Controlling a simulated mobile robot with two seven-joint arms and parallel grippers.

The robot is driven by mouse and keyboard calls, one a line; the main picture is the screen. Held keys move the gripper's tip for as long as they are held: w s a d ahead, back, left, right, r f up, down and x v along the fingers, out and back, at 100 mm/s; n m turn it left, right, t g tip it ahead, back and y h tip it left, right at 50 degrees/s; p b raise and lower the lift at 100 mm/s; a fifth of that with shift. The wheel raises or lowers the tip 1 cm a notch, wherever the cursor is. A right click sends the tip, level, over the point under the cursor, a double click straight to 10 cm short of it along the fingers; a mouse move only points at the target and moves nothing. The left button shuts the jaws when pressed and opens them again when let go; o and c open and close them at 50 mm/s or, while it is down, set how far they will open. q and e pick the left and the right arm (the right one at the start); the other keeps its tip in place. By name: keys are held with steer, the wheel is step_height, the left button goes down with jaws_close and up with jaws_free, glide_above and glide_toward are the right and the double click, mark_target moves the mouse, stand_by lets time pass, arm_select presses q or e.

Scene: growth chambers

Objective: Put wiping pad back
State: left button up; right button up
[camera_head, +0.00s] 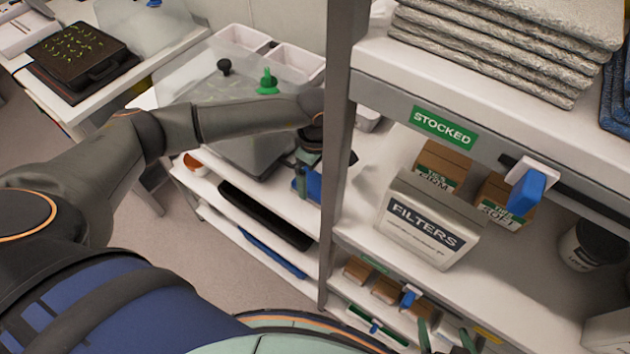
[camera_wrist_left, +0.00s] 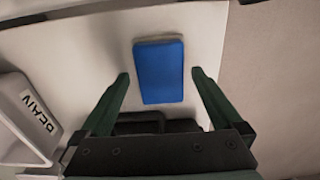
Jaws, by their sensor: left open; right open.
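The wiping pad seems to be the flat blue rectangle (camera_wrist_left: 159,72) lying on a white surface in the left wrist view. My left gripper (camera_wrist_left: 160,76) is open and empty, with one dark green finger on each side of the pad in the picture; I cannot tell its height above it. In the head view my left gripper (camera_head: 304,178) is beside the shelf post, partly hidden, with blue of the pad (camera_head: 314,186) showing next to it. My right gripper (camera_head: 446,338) shows only as two green fingertips at the bottom edge, apart and empty.
A white container marked DRAIN (camera_wrist_left: 35,115) stands left of the pad. The grey shelf post (camera_head: 338,150) rises close to my left gripper. The shelf right of it holds a FILTERS box (camera_head: 428,222) and small cartons.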

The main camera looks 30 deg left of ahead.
mark_target(316, 183)
arm_select(q)
step_height(316, 183, up, 10)
steer(key=b, duration=0.1)
steer(key=shift+f, duration=0.2)
steer(key=shift+d, duration=0.1)
